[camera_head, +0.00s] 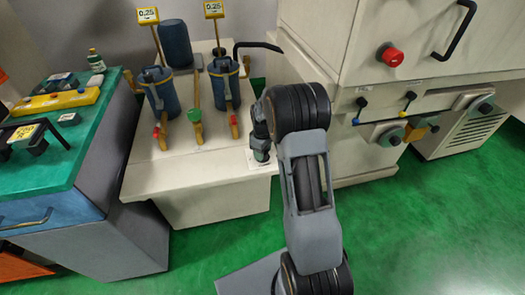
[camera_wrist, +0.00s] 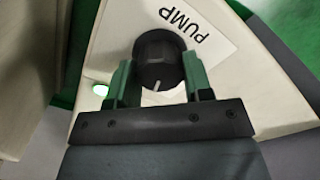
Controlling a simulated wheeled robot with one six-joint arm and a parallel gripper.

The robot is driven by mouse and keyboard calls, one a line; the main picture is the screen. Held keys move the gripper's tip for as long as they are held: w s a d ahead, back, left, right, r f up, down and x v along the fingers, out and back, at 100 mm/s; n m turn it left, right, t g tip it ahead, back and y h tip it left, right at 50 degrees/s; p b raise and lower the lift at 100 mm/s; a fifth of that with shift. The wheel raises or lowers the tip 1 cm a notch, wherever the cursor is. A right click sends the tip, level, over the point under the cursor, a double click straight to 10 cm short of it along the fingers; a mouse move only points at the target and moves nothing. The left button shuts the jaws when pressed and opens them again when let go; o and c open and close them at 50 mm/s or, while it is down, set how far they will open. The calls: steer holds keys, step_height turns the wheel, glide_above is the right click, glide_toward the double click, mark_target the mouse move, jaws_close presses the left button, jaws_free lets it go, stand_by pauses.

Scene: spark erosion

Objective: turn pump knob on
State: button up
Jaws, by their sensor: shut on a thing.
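The pump knob (camera_wrist: 158,58) is a round black knob with a white pointer line, in the middle of the wrist view. It sits on a pale panel beside a label reading PUMP (camera_wrist: 190,28). My gripper (camera_wrist: 157,80) has its two green fingers on either side of the knob, shut on it. In the head view my gripper (camera_head: 261,155) is at the right front of the pale cabinet top, and the knob is hidden there by my gripper.
Blue filter canisters (camera_head: 160,95) with brown pipes and red and green valve handles stand on the pale cabinet (camera_head: 175,175) to the left. A large machine (camera_head: 350,50) with a red button (camera_head: 392,56) stands at right. Green floor is free in front.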

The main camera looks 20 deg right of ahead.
steer(key=shift+m, duration=1.6)
steer(key=o, duration=0.9)
step_height(320, 180, up, 14)
steer(key=shift+f+p, duration=0.1)
steer(key=shift+p, duration=0.75)
steer(key=shift+m, duration=0.3)
